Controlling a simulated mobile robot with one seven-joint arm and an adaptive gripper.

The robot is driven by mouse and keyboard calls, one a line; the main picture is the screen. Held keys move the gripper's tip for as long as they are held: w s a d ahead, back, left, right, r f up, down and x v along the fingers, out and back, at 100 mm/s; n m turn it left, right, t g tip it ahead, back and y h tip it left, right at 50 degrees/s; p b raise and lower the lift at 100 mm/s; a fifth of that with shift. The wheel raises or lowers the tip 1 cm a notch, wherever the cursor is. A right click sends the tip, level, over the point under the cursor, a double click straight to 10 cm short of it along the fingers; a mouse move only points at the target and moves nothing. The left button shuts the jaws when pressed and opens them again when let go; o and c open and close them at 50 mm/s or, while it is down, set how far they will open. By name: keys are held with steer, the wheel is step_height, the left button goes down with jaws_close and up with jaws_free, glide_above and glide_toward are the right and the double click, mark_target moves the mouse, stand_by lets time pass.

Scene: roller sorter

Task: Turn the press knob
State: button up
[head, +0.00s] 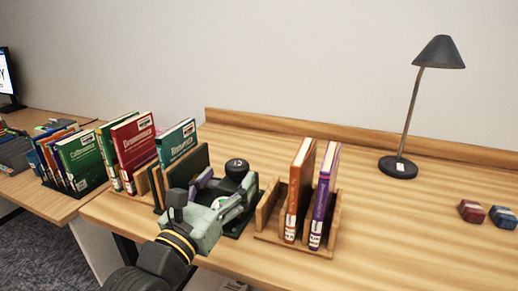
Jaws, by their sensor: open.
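A black round knob (237,167) with a small pale mark on top stands on the wooden desk between two groups of books. I take it to be the press knob. The body under it is mostly hidden behind my gripper; a dark edge shows at its right. My gripper (230,187) is green with purple-grey parts and comes from the lower left. It is open, with its fingers spread just in front of the knob. I cannot tell whether the fingers touch the knob or stand around it. Nothing is seen held between them.
A wooden book holder (268,208) with an orange book (299,190) and a purple book (322,195) stands close right. Upright books (134,150) crowd the left. A lamp (398,167), a red block (471,211) and a blue block (503,217) stand farther right. The desk between is clear.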

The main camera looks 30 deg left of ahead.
mark_target(231, 171)
steer(key=a+f, duration=0.1)
steer(key=a+f+g+y, duration=0.1)
steer(key=a+f+g, duration=0.1)
steer(key=shift+w+f+n+y, duration=0.1)
steer(key=shift+w+n+y, duration=0.2)
steer(key=shift+n, duration=0.1)
steer(key=shift+w+a+f, duration=0.1)
steer(key=shift+w, duration=0.15)
steer(key=p+x, duration=0.3)
steer(key=x, duration=0.7)
steer(key=shift+c, duration=0.2)
steer(key=c, duration=1.2)
steer(key=shift+o, duration=0.2)
steer(key=shift+m+h, duration=0.4)
steer(key=shift+h, duration=0.2)
